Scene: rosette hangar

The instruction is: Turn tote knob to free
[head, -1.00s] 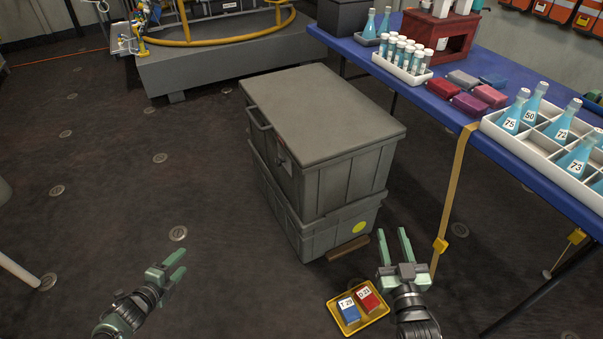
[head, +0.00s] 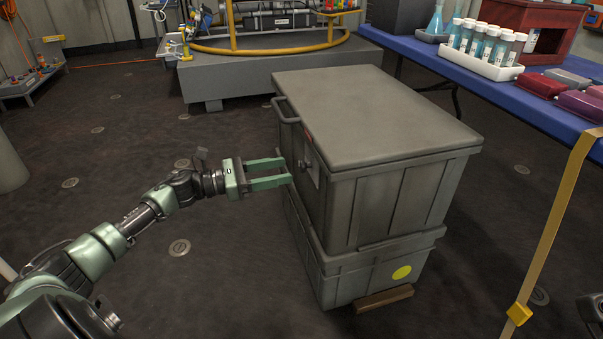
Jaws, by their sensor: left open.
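The grey tote (head: 375,115) is a lidded box stacked on another grey bin (head: 350,272). A handle bar (head: 284,110) sticks out from its left side. On that same side is a small pale plate (head: 314,172) with a dark knob (head: 304,164), seen at a steep angle, so its setting cannot be told. My left gripper (head: 287,171) is open and level, its fingertips pointing right, just left of the knob. I see no clear contact. My right gripper is not in view; only a dark bit of my right arm shows at the lower right edge.
A blue table (head: 440,55) with a white vial rack (head: 480,66) and coloured boxes stands at the right. A yellow strap (head: 553,225) hangs from it. A wooden block (head: 384,299) lies under the bin's front. The floor left of the tote is open.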

